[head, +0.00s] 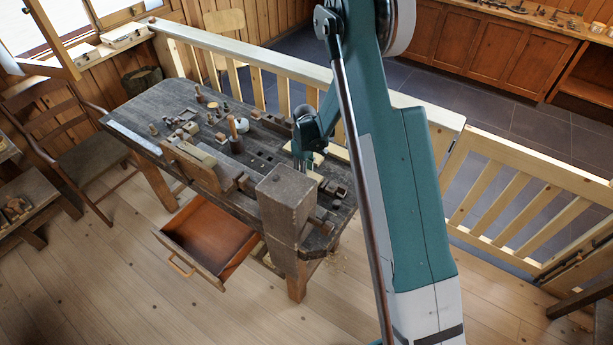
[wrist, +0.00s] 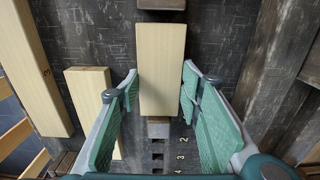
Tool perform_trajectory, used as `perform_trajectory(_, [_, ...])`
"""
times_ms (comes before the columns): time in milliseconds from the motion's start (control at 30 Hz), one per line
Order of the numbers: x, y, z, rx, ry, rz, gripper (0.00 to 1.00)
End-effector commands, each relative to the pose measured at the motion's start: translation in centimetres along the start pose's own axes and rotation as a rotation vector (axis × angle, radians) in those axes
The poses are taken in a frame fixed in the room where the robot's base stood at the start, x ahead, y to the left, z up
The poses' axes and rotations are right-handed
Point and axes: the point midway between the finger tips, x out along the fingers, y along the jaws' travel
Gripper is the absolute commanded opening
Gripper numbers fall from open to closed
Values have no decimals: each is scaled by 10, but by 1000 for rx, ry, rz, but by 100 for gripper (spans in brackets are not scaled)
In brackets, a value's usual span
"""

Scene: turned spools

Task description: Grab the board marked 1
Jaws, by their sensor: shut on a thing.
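A pale wooden board (wrist: 161,50) lies between the two green fingers of my gripper (wrist: 160,84) in the wrist view, one finger along each long side. My gripper is shut on it. No number shows on the face turned to the camera, so I cannot tell its mark. A longer pale board (wrist: 30,75) at the left bears a small dark mark that looks like a 3. A shorter pale board (wrist: 90,95) lies between these two, with no readable mark. In the head view my gripper (head: 303,160) is low over the right part of the dark workbench (head: 165,95).
The bench top has square holes (wrist: 157,156) with the numbers 2, 3 and 4 beside them. Spools, a mallet (head: 235,135) and small blocks stand left of my gripper. A thick wooden vise post (head: 287,205) rises at the front. A drawer (head: 207,240) hangs open below.

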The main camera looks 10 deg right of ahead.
Motion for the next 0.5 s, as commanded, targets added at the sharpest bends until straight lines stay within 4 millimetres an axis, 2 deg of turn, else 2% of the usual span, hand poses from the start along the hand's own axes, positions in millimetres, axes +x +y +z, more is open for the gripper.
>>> perform_trajectory(267, [-6,0,0,0,0,0,24])
perform_trajectory(500, [-27,0,0,0,0,0,24])
